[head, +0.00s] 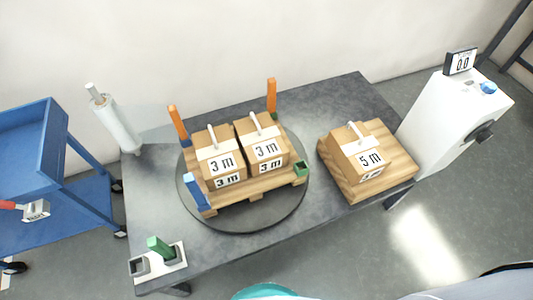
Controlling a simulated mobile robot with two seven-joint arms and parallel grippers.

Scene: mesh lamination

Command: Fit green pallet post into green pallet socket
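The green pallet post (159,247) stands upright, slightly tilted in the picture, in a dark holder on a small white stand (177,268) at the table's front left corner. The green pallet socket (301,168) is at the right front corner of the wooden pallet (262,187) and looks empty. The pallet lies on a round dark turntable (213,220). Neither of my grippers shows in the head view.
Two orange posts (177,122) and a blue post (195,190) stand at other pallet corners. Two "3 m" boxes (216,142) sit on the pallet. A "5 m" box (368,141) is at right. A white roll (117,124) stands back left, beside a blue cart (34,141).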

